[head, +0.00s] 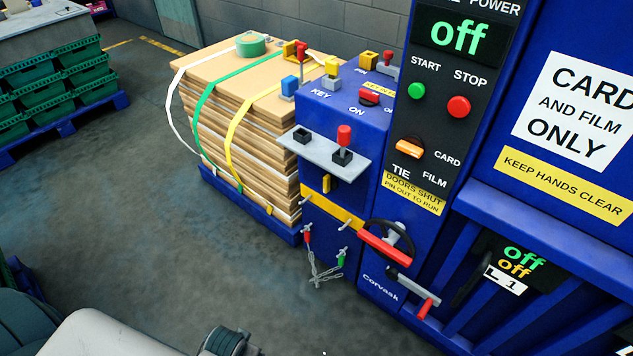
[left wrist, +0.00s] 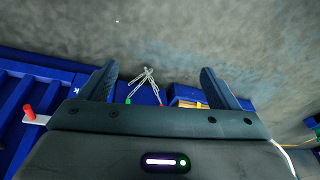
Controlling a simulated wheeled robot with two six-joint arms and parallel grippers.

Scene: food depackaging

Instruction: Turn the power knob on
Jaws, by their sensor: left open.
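The blue machine's dark control panel (head: 455,110) shows a green "off" display (head: 458,38) under the word POWER. On the blue box beside it, a red knob (head: 369,97) sits between the markings ON and what looks like OFF. I cannot tell for sure which knob is the power knob; one may lie above the picture's edge. An orange selector (head: 409,148) sits by CARD, TIE and FILM. My left gripper (left wrist: 160,88) is open and empty in the left wrist view, with the floor and machine base beyond, apart from any knob. My right gripper is not in view.
Green START (head: 416,91) and red STOP (head: 458,106) buttons sit on the panel. A grey shelf (head: 322,150) with a red-topped lever, a red-handled wheel (head: 388,243) and chained pins (head: 322,270) stick out. A strapped cardboard bale (head: 238,130) stands left. The floor in front is clear.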

